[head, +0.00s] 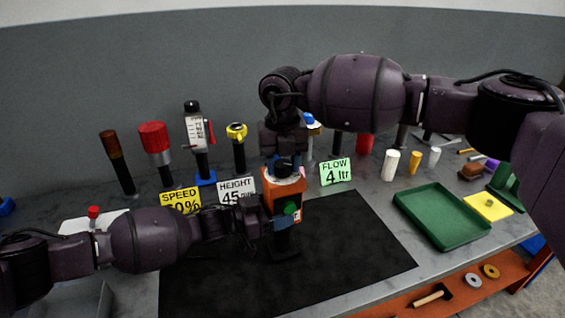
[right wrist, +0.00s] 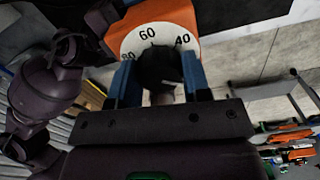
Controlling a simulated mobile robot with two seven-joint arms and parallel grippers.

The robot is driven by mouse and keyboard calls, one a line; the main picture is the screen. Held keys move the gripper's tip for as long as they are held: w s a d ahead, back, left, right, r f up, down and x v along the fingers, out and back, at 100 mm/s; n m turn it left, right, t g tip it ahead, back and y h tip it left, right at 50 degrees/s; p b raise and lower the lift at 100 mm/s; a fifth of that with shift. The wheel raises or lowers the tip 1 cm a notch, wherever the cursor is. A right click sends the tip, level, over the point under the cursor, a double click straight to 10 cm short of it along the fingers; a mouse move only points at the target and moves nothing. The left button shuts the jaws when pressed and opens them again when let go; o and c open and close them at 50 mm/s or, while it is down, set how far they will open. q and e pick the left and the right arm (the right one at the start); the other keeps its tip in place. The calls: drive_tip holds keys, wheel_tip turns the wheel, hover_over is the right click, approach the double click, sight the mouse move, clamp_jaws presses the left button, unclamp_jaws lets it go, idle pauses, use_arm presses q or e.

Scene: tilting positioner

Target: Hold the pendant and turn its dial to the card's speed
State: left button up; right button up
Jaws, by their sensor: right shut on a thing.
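The orange pendant (head: 283,207) stands upright over the black mat, with a green button on its front. My left gripper (head: 279,222) is shut on the pendant's lower body from the left; one blue finger crosses its front. My right gripper (head: 284,165) comes from above and is shut on the black dial (right wrist: 158,68), between its blue fingers in the right wrist view. The white scale (right wrist: 150,36) shows 80, 60 and 40; the pointer is hard to read. The yellow SPEED card (head: 181,200) ends in 0%; my left arm partly covers it and its first digit is unclear.
A HEIGHT card (head: 237,191) and a green FLOW card (head: 335,171) stand behind the black mat (head: 350,240). Several upright tools line the back, including a red-topped one (head: 153,137). A green tray (head: 442,215) lies right. The mat's right half is clear.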

use_arm(q)
drive_tip(key=shift+a, duration=0.1)
use_arm(e)
drive_tip(key=n, duration=0.6)
drive_tip(key=shift+n, duration=0.3)
drive_tip(key=n, duration=1.2)
drive_tip(key=shift+n, duration=0.3)
drive_tip(key=n, duration=0.5)
drive_tip(key=shift+w+d+n, duration=0.1)
drive_tip(key=shift+n, duration=0.3)
drive_tip(key=o, duration=0.9)
drive_tip(key=shift+o, duration=0.2)
drive_tip(key=shift+r, duration=0.1)
